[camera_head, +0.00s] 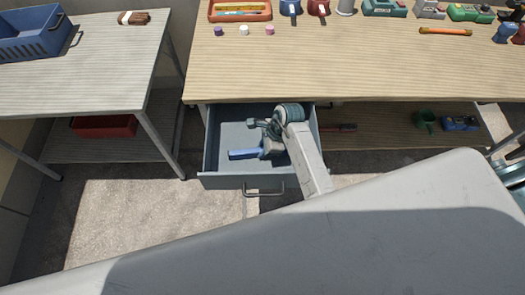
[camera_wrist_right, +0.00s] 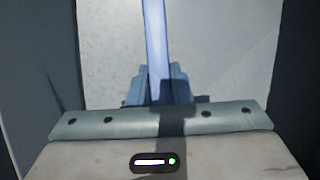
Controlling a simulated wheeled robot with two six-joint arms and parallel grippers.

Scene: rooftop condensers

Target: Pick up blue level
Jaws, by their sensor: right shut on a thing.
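The blue level (camera_head: 244,154) is a short blue bar inside the open grey drawer (camera_head: 225,182) under the long workbench. My right gripper (camera_head: 264,148) reaches down into the drawer and is shut on the level's right part. In the right wrist view the level (camera_wrist_right: 156,45) runs up from between the fingers (camera_wrist_right: 158,88), with the pale drawer floor behind it. The gripper hides the level's near end. I cannot tell whether the level touches the drawer floor. My left gripper is not in view.
The drawer's walls stand close around my right gripper. The workbench top (camera_head: 330,60) is above and behind it, with several tools and cups along its back. A side table (camera_head: 90,80) with a blue crate (camera_head: 35,38) stands left. A lower shelf (camera_head: 385,135) is right.

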